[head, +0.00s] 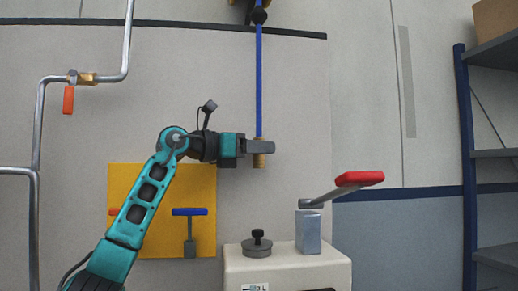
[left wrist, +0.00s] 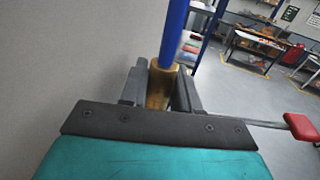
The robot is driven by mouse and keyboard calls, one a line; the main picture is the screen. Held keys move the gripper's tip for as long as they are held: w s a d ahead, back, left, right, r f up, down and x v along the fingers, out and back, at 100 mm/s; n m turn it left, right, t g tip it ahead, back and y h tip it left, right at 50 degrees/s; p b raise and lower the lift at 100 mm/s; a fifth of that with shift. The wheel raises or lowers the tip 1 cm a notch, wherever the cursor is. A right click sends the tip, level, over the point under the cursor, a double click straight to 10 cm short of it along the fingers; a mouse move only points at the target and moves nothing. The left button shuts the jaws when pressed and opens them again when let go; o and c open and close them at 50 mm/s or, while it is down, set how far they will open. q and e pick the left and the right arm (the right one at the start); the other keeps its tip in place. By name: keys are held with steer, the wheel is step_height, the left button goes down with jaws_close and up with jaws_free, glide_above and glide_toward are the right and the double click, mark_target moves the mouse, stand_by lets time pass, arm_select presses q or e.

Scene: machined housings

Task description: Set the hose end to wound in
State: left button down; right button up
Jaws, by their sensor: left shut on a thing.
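A blue hose (head: 259,80) hangs straight down from a reel at the top of the head view, with a dark ball (head: 259,16) on it near the reel. The reel (head: 250,4) is mostly cut off by the top edge. The brass hose end (head: 259,160) is at the hose's lower tip. My left gripper (head: 260,147) is shut on the brass hose end. In the left wrist view the hose end (left wrist: 160,84) sits between the two fingers, with the blue hose (left wrist: 174,35) rising from it. My right gripper is not in view.
Below the gripper is a pale cabinet (head: 285,270) with a red-handled lever (head: 358,179) and a dark knob (head: 257,243). A yellow panel (head: 160,220) with a blue T-handle (head: 190,212) is behind my left arm. Shelving (head: 490,154) stands at right; pipes (head: 40,120) run at left.

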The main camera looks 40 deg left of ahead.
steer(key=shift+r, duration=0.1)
arm_select(q)
step_height(320, 180, up, 9)
steer(key=p, duration=0.9)
steer(key=shift+r+p, duration=0.1)
steer(key=shift+p, duration=0.25)
steer(key=shift+s+r+p, duration=0.1)
steer(key=shift+r+p, duration=0.2)
steer(key=shift+p, duration=0.05)
steer(key=shift+a, duration=0.1)
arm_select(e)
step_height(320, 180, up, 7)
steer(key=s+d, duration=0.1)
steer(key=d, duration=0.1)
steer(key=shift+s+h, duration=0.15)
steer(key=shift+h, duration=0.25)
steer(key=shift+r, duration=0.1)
arm_select(q)
steer(key=c, duration=1.2)
jaws_free()
steer(key=shift+o, duration=1.4)
steer(key=shift+f, duration=0.1)
